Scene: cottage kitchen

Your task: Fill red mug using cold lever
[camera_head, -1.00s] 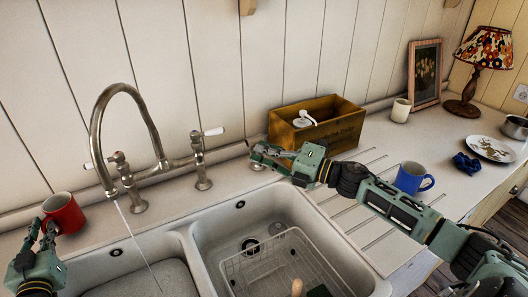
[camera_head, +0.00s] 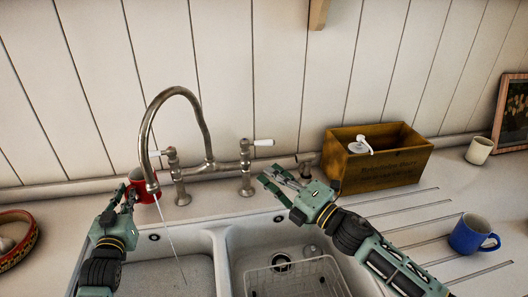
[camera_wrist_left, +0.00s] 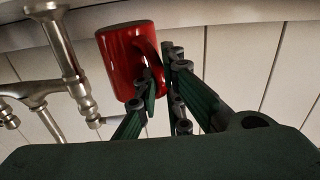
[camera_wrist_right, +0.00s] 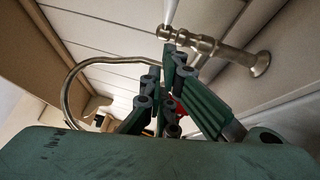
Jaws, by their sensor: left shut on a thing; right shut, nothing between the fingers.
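The red mug (camera_head: 136,178) is held at the spout end, partly hidden by it. My left gripper (camera_head: 128,198) is shut on its handle; the left wrist view shows the mug (camera_wrist_left: 122,62) and the fingers (camera_wrist_left: 160,95) at the handle. The curved metal tap (camera_head: 200,112) runs a thin water stream (camera_head: 172,240), seen falling into the left basin. One white-handled lever (camera_head: 263,142) points right; the other (camera_head: 156,153) is partly behind the spout. I cannot tell which is cold. My right gripper (camera_head: 270,178) is shut and empty, right of the tap.
The double sink (camera_head: 215,232) has a wire rack (camera_head: 290,277) in its right basin. A wooden box (camera_head: 385,165) stands behind on the right. A blue mug (camera_head: 468,235) and a cream cup (camera_head: 479,151) are at the right. A patterned bowl (camera_head: 30,250) is at the left.

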